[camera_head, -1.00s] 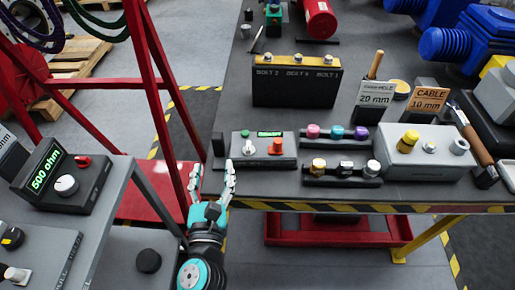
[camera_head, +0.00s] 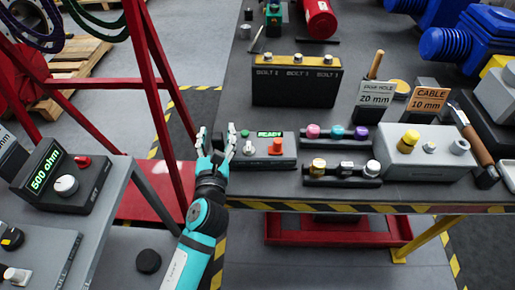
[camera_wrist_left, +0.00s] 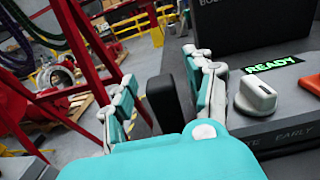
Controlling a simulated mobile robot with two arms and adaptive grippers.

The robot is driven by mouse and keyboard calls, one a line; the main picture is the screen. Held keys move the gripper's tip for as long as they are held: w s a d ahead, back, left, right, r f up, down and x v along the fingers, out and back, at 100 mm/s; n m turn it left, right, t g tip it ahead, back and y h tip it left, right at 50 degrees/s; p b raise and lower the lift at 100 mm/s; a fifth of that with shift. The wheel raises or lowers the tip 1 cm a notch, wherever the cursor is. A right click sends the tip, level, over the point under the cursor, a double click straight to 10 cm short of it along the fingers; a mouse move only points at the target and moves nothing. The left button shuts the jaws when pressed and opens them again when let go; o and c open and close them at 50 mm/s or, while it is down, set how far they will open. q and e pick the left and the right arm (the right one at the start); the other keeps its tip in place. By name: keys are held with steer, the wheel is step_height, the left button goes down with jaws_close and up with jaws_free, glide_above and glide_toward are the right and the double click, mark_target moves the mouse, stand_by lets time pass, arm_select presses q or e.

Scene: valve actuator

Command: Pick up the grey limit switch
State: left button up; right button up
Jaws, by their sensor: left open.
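A small dark grey upright block (camera_head: 217,141), which may be the limit switch, is at the left edge of the workbench, left of the READY control box. It also shows in the left wrist view (camera_wrist_left: 165,104), between and beyond the fingers. My left gripper (camera_head: 216,138) is open, with one finger on each side of the block as seen from the head. In the left wrist view the left gripper (camera_wrist_left: 160,85) is empty, and I cannot tell whether a finger touches the block. Its lower part is partly hidden by the gripper. My right gripper is not in view.
The READY control box (camera_head: 270,148), with a white knob and an orange knob, is close to the right of the left gripper. A black bolt box (camera_head: 295,88) stands behind. A red frame (camera_head: 160,90) rises at the left. The striped bench edge (camera_head: 320,207) runs along the front.

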arm_select(q)
steer(key=shift+s, duration=0.1)
steer(key=shift+c, duration=0.4)
jaws_close()
steer(key=shift+r, duration=0.15)
